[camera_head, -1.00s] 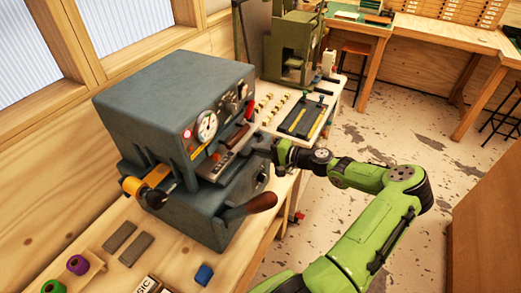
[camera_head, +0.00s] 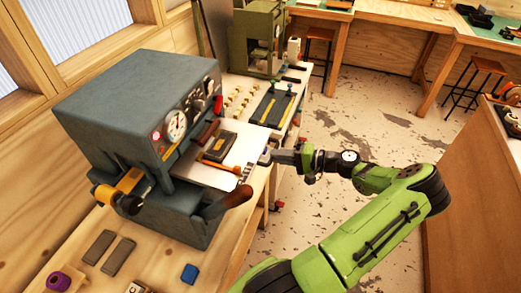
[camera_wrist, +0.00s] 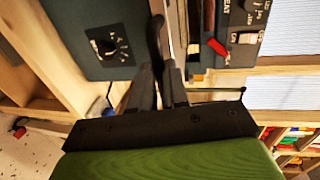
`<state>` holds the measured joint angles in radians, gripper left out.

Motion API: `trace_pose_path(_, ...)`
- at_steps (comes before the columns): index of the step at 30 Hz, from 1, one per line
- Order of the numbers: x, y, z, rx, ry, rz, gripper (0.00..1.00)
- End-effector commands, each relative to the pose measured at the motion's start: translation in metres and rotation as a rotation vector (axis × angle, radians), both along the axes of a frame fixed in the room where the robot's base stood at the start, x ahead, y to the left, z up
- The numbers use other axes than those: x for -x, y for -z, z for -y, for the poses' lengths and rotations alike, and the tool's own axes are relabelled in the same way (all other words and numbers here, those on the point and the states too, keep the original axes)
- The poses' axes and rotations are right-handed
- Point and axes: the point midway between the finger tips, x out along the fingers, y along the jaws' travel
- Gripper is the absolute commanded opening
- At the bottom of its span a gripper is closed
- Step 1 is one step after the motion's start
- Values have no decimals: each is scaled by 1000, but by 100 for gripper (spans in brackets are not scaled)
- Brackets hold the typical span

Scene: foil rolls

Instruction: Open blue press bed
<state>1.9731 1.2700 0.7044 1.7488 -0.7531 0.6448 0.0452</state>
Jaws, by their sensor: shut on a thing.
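The blue-grey press (camera_head: 120,115) stands on the wooden bench at the left in the head view. Its flat metal bed (camera_head: 196,172) sticks out of the front, toward the right. A dark block with gold edges (camera_head: 219,147) lies on the bed. My gripper (camera_head: 268,158) is at the bed's outer edge, shut on the bed's handle. In the wrist view, the fingers (camera_wrist: 158,88) close around the dark curved handle (camera_wrist: 156,38). The exact contact is small and dark.
A wooden-handled lever (camera_head: 228,198) juts from the press front, close to the bed. A blue block (camera_head: 189,273) and grey bars (camera_head: 108,250) lie on the bench. Another table with tools (camera_head: 262,103) stands behind.

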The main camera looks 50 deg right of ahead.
Motion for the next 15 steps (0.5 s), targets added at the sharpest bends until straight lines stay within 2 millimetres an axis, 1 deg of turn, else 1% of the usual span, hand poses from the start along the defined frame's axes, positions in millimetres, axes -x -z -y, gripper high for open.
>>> trace_pose_path(1, 9, 0, 4, 0, 4, -3, 0)
trace_pose_path(6, 30, 1, 11, -2, 4, -3, 0)
trace_pose_path(10, 39, 1, 14, -1, 2, -1, 0)
trace_pose_path(15, 43, 1, 16, -1, 1, -2, 0)
